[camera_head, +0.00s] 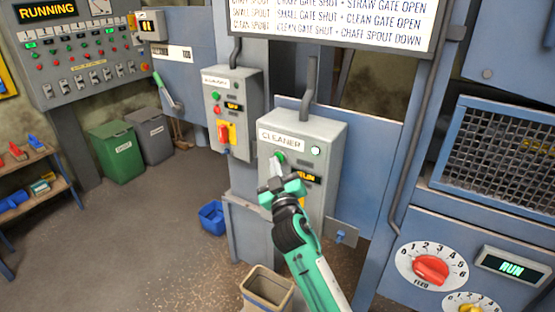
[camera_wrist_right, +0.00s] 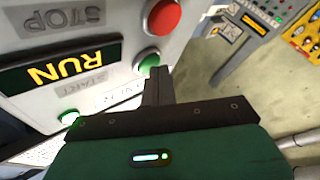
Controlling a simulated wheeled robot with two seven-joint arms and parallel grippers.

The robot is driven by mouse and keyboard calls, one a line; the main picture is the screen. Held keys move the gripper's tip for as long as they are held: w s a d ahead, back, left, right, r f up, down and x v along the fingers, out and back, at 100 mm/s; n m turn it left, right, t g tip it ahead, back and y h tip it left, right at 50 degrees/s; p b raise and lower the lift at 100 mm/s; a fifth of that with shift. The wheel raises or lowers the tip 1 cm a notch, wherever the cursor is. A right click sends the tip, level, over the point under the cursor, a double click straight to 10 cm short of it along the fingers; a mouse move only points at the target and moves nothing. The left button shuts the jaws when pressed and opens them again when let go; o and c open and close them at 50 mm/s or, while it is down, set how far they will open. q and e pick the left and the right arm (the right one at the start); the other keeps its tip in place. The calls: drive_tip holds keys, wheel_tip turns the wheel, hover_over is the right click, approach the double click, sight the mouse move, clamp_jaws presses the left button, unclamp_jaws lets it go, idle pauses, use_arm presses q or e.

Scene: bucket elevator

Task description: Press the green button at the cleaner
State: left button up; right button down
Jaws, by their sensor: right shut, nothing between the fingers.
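The grey cleaner box (camera_head: 330,130), labelled CLEANER, is on a blue post in the middle of the head view. Its green button (camera_head: 280,157) is at the upper left of its face; it also shows in the right wrist view (camera_wrist_right: 147,62). My right gripper (camera_head: 277,168) is shut and empty, its fingertips pointing at the green button. In the right wrist view the fingertips (camera_wrist_right: 156,76) overlap the button's edge; I cannot tell whether they touch it. A red button (camera_wrist_right: 163,17) is beside it. The box's display (camera_wrist_right: 60,67) reads RUN. My left gripper is not in view.
A lit green lamp (camera_head: 316,150) is at the box's upper right. A second grey box (camera_head: 232,105) with a red-yellow switch is to the left. A blue machine panel (camera_head: 480,225) with dials is at right. A tan bin (camera_head: 267,290) stands below.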

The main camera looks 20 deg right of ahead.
idle(0.5)
drive_tip(key=shift+s+a, duration=0.5)
drive_tip(key=shift+a, duration=0.05)
drive_tip(key=shift+a, duration=0.1)
drive_tip(key=s+a, duration=0.1)
drive_tip(key=a, duration=0.1)
drive_tip(key=s+a+b, duration=0.1)
drive_tip(key=s, duration=0.1)
drive_tip(key=shift+a, duration=0.4)
idle(0.5)
